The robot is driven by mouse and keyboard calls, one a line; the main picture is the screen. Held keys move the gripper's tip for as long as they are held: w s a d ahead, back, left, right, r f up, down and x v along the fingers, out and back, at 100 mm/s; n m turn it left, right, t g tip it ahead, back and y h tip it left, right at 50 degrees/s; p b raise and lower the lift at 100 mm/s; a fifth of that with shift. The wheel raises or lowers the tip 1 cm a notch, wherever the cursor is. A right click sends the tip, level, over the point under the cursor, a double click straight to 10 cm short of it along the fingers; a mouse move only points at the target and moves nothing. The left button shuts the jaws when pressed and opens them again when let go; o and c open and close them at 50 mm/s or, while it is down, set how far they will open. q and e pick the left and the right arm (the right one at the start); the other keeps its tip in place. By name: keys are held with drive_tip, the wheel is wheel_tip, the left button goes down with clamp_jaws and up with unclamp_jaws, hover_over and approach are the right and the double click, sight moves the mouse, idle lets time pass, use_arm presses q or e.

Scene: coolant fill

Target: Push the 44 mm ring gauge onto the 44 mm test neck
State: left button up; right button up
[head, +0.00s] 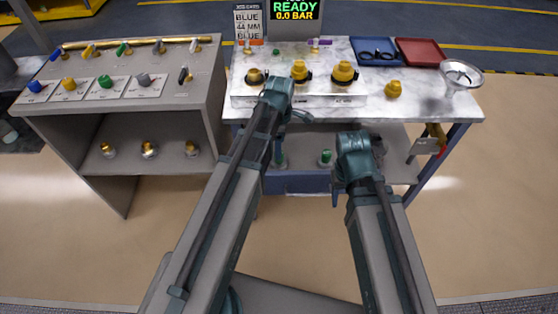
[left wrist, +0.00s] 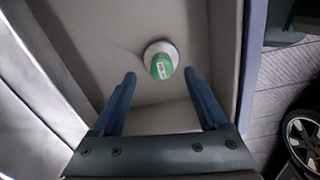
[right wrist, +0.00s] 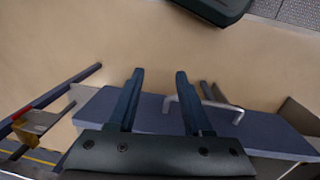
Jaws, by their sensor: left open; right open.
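Yellow-topped necks stand in a row on a pale block (head: 258,101) at the front of the marble bench; the middle one (head: 300,70) and the right one (head: 344,72) have dark parts around them. I cannot tell which is the 44 mm neck. Two dark loops (head: 376,55) lie in the blue tray; I cannot tell whether one is the ring gauge. My left gripper (left wrist: 159,73) is open and empty above a green-topped item (left wrist: 162,66) on a pale base. My right gripper (right wrist: 159,72) is open and empty over the floor, in front of the bench; it shows in the head view (head: 338,195).
A red tray (head: 420,52), a funnel (head: 461,74) and a loose yellow part (head: 394,88) occupy the bench's right side. A grey cabinet (head: 120,110) stands left. A blue drawer (right wrist: 240,122) with a handle is below the bench. A display reads READY, 0.0 BAR.

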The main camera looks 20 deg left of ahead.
sight(282, 164)
use_arm(q)
drive_tip(key=f+b, duration=0.4)
drive_tip(key=f, duration=0.1)
drive_tip(key=shift+s+a+f+b, duration=0.1)
drive_tip(key=shift+s+a+b, duration=0.1)
drive_tip(key=shift+b, duration=0.2)
clamp_jaws()
